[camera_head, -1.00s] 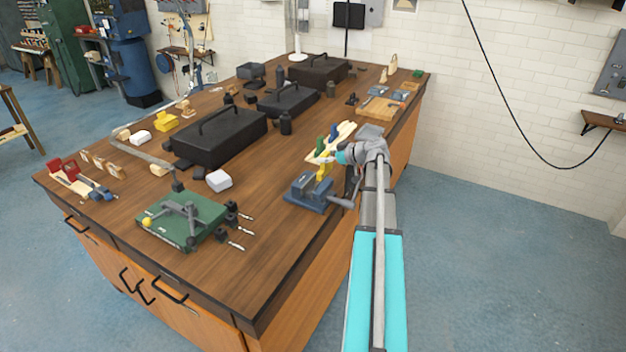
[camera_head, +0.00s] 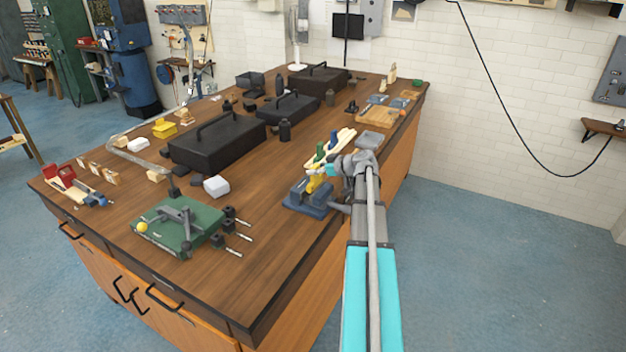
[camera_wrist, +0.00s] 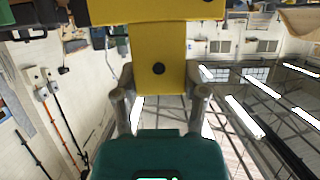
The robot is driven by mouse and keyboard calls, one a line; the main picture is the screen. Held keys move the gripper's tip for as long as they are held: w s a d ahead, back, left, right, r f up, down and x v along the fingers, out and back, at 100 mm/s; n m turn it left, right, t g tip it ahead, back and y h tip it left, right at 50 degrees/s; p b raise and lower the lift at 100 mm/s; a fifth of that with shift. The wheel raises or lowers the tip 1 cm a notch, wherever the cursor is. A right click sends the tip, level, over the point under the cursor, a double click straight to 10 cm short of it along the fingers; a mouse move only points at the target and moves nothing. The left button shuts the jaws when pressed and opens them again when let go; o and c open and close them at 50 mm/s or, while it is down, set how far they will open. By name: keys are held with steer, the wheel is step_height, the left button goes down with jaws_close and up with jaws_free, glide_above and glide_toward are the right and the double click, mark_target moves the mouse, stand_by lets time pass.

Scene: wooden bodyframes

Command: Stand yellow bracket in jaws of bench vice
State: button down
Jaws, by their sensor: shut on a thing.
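The yellow bracket (camera_head: 314,183) is in my gripper (camera_head: 328,170), just above or at the jaws of the blue-grey bench vice (camera_head: 305,197) at the table's front edge. The head view is too small to tell whether the bracket touches the jaws or stands between them. The vice is not recognisable in the wrist view.
A wooden piece with green and blue parts (camera_head: 344,138) lies just behind the vice. A green fixture plate (camera_head: 172,236) stands to the left. A black toolbox (camera_head: 218,146) is farther back. The table front left of the vice is clear.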

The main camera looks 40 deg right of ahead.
mark_target(317, 177)
steer(key=shift+w+a+f+b, duration=0.15)
steer(key=shift+w+f+b, duration=0.2)
steer(key=shift+f+b, duration=1.45)
steer(key=shift+f, duration=0.15)
steer(key=shift+f, duration=0.2)
steer(key=shift+c, duration=0.7)
jaws_free()
steer(key=shift+r, duration=0.1)
steer(key=shift+r, duration=0.15)
steer(key=shift+s+r, duration=0.1)
steer(key=shift+s, duration=0.1)
steer(key=p+v, duration=0.4)
steer(key=v, duration=0.7)
steer(key=shift+s+d+p, duration=0.2)
steer(key=shift+s+p, duration=0.05)
steer(key=shift+p, duration=0.05)
